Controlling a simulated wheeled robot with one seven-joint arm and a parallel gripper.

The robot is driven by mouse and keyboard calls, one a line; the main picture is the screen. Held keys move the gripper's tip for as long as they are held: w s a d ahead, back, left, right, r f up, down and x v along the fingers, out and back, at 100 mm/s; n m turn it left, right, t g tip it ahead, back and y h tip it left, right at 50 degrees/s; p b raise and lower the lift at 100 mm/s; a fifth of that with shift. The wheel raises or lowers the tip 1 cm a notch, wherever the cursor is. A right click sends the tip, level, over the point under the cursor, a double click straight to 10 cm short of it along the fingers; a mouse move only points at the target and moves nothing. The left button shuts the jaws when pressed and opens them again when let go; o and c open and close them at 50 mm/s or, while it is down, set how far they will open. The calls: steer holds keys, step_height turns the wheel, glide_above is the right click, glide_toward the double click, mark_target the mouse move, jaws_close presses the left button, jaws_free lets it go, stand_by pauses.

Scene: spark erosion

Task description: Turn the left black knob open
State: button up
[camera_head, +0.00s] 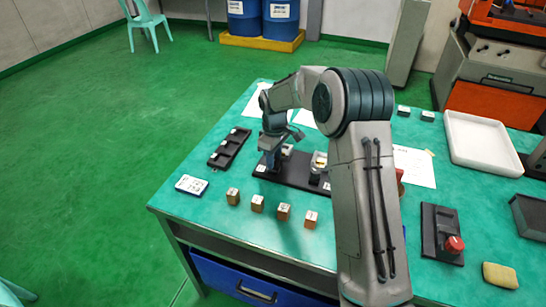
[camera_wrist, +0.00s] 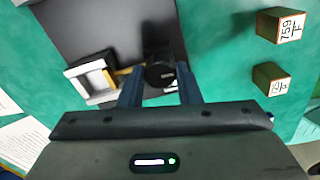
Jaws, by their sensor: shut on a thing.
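My gripper (camera_head: 272,163) is low over the left part of a black plate (camera_head: 293,177) on the green table. In the wrist view its two blue fingers (camera_wrist: 160,90) stand on either side of a round black knob (camera_wrist: 159,74), shut on it. The arm and gripper hide this left knob in the head view. A whitish block with a yellow part (camera_wrist: 93,80) sits beside the knob on the plate. A second fixture with a yellow part (camera_head: 319,160) stands farther right on the plate, partly behind my arm.
Several wooden labelled blocks (camera_head: 256,203) stand in front of the plate. A black tray (camera_head: 229,148) and a white labelled box (camera_head: 191,185) lie to the left. A red button on a black base (camera_head: 454,244) and a white tray (camera_head: 480,141) are at the right.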

steer(key=shift+w+r+n, duration=0.1)
steer(key=shift+w+n, duration=0.05)
steer(key=shift+n, duration=0.25)
steer(key=o, duration=0.9)
steer(key=shift+c, duration=0.2)
steer(key=shift+o, duration=0.5)
step_height(320, 180, up, 14)
